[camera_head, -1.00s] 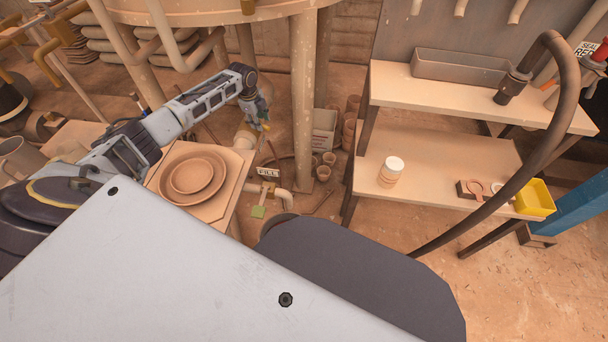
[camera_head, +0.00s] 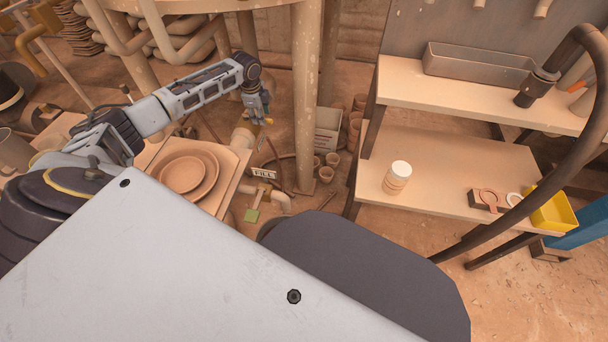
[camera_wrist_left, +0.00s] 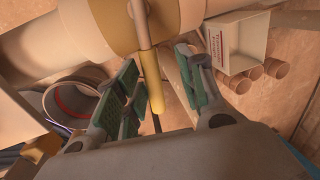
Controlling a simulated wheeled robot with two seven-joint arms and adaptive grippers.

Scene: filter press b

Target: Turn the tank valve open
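In the head view my left gripper (camera_head: 259,112) points down beside the tank leg, above the pipe end (camera_head: 243,136). A small yellow bit of the handle shows at its fingertips. My right gripper is not in view.
A tank leg (camera_head: 306,95) stands just right of the gripper. A FILL sign (camera_head: 264,174) and low pipe (camera_head: 280,201) are below. A table with round plates (camera_head: 188,176) is to the left. A box (camera_head: 327,128) and pots stand behind; a two-level shelf (camera_head: 450,160) is right.

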